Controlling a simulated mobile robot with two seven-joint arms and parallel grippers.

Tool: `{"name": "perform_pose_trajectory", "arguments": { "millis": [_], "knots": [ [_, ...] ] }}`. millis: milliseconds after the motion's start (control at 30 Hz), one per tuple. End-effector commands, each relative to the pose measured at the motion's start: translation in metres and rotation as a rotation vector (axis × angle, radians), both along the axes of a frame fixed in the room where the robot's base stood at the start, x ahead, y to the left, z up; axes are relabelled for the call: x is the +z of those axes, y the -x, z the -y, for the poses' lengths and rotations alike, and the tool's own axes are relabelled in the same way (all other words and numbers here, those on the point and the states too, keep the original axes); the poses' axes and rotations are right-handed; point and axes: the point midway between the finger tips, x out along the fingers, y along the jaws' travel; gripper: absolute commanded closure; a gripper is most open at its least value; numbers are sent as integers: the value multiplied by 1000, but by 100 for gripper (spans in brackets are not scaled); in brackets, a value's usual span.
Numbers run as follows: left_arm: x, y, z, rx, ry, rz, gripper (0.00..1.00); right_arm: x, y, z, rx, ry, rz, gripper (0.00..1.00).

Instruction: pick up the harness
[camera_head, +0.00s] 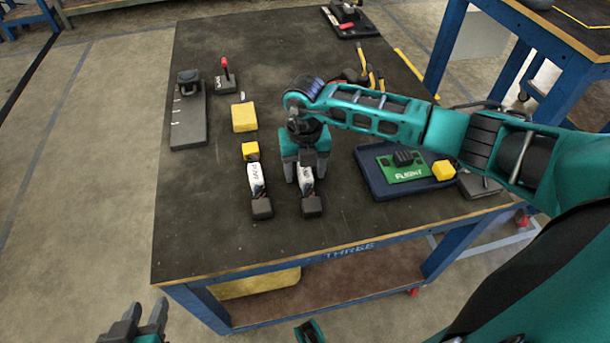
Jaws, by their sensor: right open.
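Two short harness-like pieces with white printed labels and dark end blocks lie side by side near the middle of the dark table (350,222). The left piece (257,182) has a yellow block at its far end and is fully in view. The right piece (307,180) has its far end hidden by my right gripper (305,178). That gripper points down over it with its fingers apart; I cannot tell whether they touch it. The label print is too small to read surely. My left gripper (143,318) is at the bottom left, off the table, with its fingers apart and empty.
A blue tray (375,187) with a green board (403,167) and a yellow block (443,170) lies at right, below my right arm. A yellow block (244,117), grey stand (188,125) and red-handled piece (225,75) are farther back. The front left tabletop is clear.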

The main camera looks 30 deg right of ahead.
Motion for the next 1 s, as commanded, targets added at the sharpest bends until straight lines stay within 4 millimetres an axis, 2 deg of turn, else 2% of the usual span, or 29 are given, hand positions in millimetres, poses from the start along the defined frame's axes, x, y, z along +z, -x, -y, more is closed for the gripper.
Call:
{"name": "perform_pose_trajectory", "arguments": {
  "millis": [67, 700, 1000],
  "knots": [
    [0, 0, -1, -2, -3, 0, 60, 1, 0, 0, 0, 0, 0, 38],
    [0, 0, -2, -4, -8, 2, 60, 1, 0, 0, 0, 0, 0, 98],
    [2, -2, -1, -2, -4, 4, 60, 4, -1, 0, 0, -1, 1, 98]
  ]
}}
